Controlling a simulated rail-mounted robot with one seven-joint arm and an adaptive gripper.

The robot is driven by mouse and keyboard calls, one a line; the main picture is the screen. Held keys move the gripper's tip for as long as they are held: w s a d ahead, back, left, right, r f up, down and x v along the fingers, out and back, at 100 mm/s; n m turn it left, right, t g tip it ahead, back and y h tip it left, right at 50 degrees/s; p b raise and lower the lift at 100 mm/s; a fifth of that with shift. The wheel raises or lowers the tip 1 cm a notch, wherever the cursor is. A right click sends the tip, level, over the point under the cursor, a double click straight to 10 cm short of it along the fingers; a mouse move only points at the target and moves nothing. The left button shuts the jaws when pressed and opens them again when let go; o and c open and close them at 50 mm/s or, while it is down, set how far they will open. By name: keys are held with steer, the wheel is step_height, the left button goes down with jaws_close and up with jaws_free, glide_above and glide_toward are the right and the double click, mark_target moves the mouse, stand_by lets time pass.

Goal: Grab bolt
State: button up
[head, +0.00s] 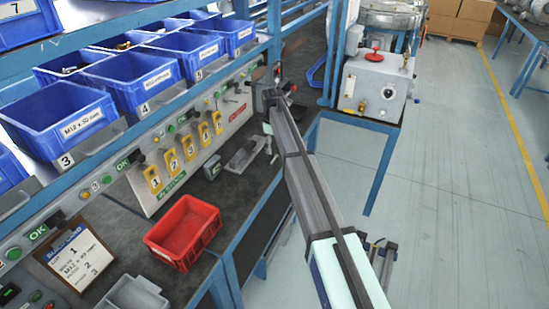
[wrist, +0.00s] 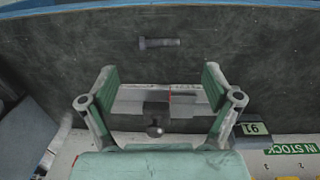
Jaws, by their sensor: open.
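A dark grey bolt (wrist: 159,43) lies on its side on the dark bench top in the wrist view, with its head to the left. My gripper (wrist: 159,74) is open and empty, its two green-padded fingers spread wide. In the picture, the bolt lies above the fingertips, roughly centred between them, and nothing touches it. In the head view I cannot make out the bolt; my arm hides part of the bench near my gripper (head: 277,96).
A grey metal fixture (wrist: 160,103) shows between my fingers, with a small display (wrist: 254,128) to its right. In the head view, a red bin (head: 184,233) stands on the bench and blue bins (head: 135,82) line the shelf. Bare bench top surrounds the bolt.

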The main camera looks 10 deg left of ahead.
mark_target(275, 159)
steer(key=shift+w+d+f+p, duration=0.15)
steer(key=shift+f+p, duration=0.4)
steer(key=shift+f, duration=1.2)
steer(key=shift+w+d+f+p, duration=0.1)
steer(key=shift+f+p, duration=0.4)
steer(key=shift+f, duration=1.25)
steer(key=shift+c, duration=0.2)
steer(key=c, duration=1.2)
